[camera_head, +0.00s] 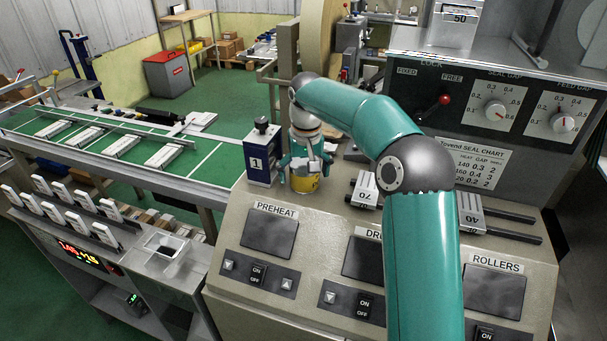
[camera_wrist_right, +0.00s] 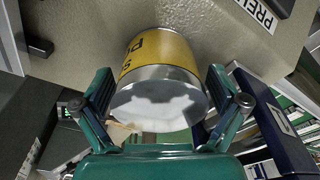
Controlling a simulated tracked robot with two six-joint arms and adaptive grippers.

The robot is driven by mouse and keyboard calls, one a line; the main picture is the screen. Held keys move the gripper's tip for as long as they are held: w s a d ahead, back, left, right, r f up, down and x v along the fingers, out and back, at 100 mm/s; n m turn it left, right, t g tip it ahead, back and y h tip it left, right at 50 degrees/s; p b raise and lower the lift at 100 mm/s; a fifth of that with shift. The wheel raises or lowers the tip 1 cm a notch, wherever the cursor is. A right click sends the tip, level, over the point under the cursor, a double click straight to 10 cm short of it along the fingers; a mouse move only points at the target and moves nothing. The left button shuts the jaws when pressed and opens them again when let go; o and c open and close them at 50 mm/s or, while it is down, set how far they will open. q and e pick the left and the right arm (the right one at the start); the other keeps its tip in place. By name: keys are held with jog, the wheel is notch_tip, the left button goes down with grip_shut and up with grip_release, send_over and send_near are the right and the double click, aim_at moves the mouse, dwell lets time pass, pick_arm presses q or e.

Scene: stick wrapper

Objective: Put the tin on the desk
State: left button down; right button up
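The yellow tin (camera_head: 305,184) with dark lettering and a silver top stands upright on the flat back part of the beige control console (camera_head: 345,211), beside the blue block marked 1. My right gripper (camera_head: 305,165) reaches down over it, with a finger on either side. In the right wrist view the tin (camera_wrist_right: 165,62) lies between the two green fingers (camera_wrist_right: 160,85), its shiny top facing the camera. My left gripper is out of view. No separate desk can be picked out for certain.
The blue block (camera_head: 262,155) stands close left of the tin. Grey weights marked 70 (camera_head: 366,190) and 40 (camera_head: 458,212) lie on rails to the right. A green conveyor (camera_head: 120,150) is at left, above a grey cabinet with a tray (camera_head: 166,249). Switches line the console's front slope.

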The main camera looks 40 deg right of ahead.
jog(key=shift+r, duration=0.1)
jog(key=r, duration=0.4)
jog(key=s+r+p, duration=0.1)
jog(key=r, duration=0.7)
jog(key=shift+s+a+p, duration=0.2)
jog(key=shift+a+p, duration=0.15)
jog(key=shift+p, duration=0.05)
jog(key=shift+f, duration=0.1)
